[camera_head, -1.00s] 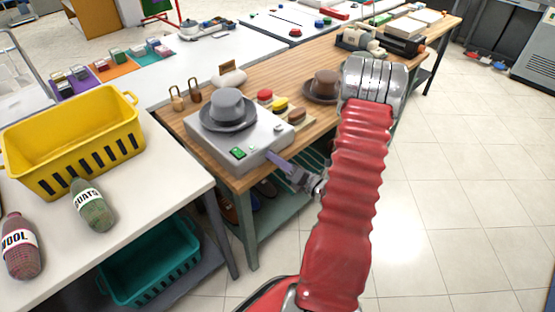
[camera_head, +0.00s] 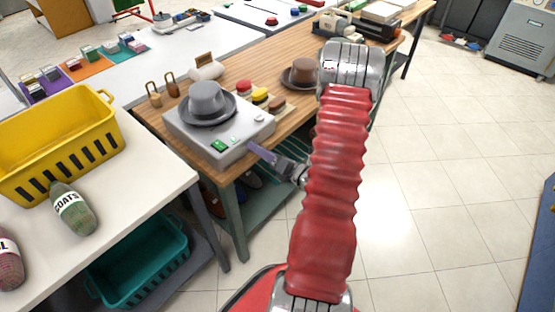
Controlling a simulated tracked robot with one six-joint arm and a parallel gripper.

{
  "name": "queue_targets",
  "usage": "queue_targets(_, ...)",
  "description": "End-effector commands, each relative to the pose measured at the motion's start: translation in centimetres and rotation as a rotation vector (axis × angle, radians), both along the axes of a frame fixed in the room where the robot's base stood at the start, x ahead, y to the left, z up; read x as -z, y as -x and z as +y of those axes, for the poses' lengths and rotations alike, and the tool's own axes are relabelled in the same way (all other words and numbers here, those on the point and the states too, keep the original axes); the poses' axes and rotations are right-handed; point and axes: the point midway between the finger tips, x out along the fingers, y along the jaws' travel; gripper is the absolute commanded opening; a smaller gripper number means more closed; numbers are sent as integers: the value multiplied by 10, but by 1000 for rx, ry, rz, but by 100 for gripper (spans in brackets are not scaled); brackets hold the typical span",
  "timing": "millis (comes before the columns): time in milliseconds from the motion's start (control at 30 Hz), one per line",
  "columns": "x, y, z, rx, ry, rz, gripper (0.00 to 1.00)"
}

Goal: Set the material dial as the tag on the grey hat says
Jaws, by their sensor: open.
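The grey hat (camera_head: 209,101) sits on top of a grey metal box machine (camera_head: 185,133) on the wooden table. I cannot make out a tag on the hat, and I cannot tell which part is the material dial. My gripper (camera_head: 258,153) is at the front right corner of the machine, low beside its front face. Its fingertips are small and partly lost against the machine, and I see nothing held. I cannot tell whether they touch the machine.
Red, yellow and brown pieces (camera_head: 259,95) lie behind the machine, with a brown hat (camera_head: 302,74) farther right. A yellow basket (camera_head: 62,140) and a COATS-labelled bag (camera_head: 73,208) are on the white table at left. A teal basket (camera_head: 138,262) is below. Floor at right is clear.

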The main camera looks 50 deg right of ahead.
Motion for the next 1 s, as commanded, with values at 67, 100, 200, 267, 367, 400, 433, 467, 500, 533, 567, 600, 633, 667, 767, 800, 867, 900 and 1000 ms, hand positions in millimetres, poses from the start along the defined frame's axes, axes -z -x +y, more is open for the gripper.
queue_targets(67,1,7,-1,2,-3,2,44)
queue_targets(100,0,11,-1,3,-3,3,44)
queue_targets(200,-1,23,-1,3,-2,2,44)
queue_targets(267,-1,30,-2,4,-2,2,44)
queue_targets(367,-2,43,-2,4,-2,2,44)
queue_targets(400,-2,48,-2,4,-2,0,44)
queue_targets(433,-3,52,-2,4,-2,0,44)
queue_targets(467,-3,56,-3,4,-2,0,44)
queue_targets(500,-3,61,-3,4,-2,0,44)
queue_targets(533,-3,64,-3,4,-2,0,44)
queue_targets(567,-3,68,-3,4,-2,0,44)
queue_targets(600,-4,73,-3,4,-1,0,44)
queue_targets(633,-4,76,-3,4,-1,0,44)
queue_targets(667,-4,80,-3,4,-1,0,44)
queue_targets(767,-5,91,-4,4,-1,0,44)
queue_targets(800,-5,96,-4,4,-1,0,44)
queue_targets(867,-6,103,-4,5,-2,0,44)
queue_targets(900,-6,107,-4,4,-2,0,44)
queue_targets(1000,-6,118,-4,4,-1,0,44)
